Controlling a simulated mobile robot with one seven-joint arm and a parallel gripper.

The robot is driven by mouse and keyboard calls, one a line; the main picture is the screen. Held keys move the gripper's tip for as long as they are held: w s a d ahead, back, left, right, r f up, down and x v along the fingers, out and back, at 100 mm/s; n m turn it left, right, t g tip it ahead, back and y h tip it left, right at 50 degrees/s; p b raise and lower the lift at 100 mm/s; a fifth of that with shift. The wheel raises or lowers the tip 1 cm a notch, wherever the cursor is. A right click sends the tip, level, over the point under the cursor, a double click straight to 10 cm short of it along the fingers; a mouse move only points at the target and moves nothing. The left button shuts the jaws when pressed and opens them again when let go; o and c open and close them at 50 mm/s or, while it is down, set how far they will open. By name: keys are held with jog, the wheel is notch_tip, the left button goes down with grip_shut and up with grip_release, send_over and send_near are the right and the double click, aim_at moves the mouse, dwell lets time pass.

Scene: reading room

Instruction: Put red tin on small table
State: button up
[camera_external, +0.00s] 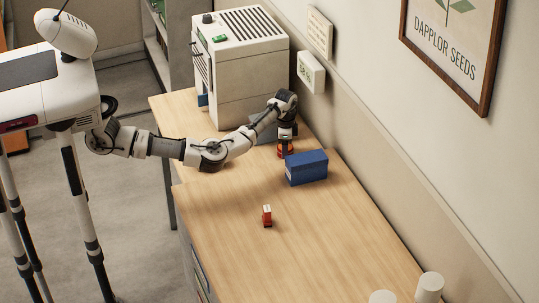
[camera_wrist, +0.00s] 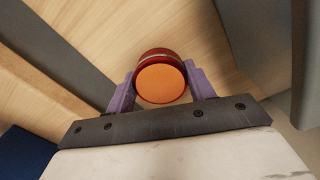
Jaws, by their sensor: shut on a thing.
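A round red tin with an orange end (camera_wrist: 161,82) sits between the two purple fingers of my gripper (camera_wrist: 160,88) in the wrist view. The fingers are shut on its sides. In the external view, my gripper (camera_external: 286,138) points down with the red tin (camera_external: 285,152) below it, behind the blue box. I cannot tell whether the tin touches the wood under it. A wooden top (camera_external: 300,225) fills the front, and another wooden top (camera_external: 172,108) lies behind it under a machine. I cannot tell which one is the small table.
A dark blue box (camera_external: 307,168) stands close to the tin. A large off-white machine (camera_external: 245,75) stands at the back. A small red and white item (camera_external: 267,216) stands mid-table, and white cylinders (camera_external: 429,288) at the front right. Bare wood lies between them.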

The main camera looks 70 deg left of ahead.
jog(key=o, duration=1)
jog(key=shift+f, duration=0.1)
notch_tip(320, 180, up, 12)
jog(key=b, duration=0.2)
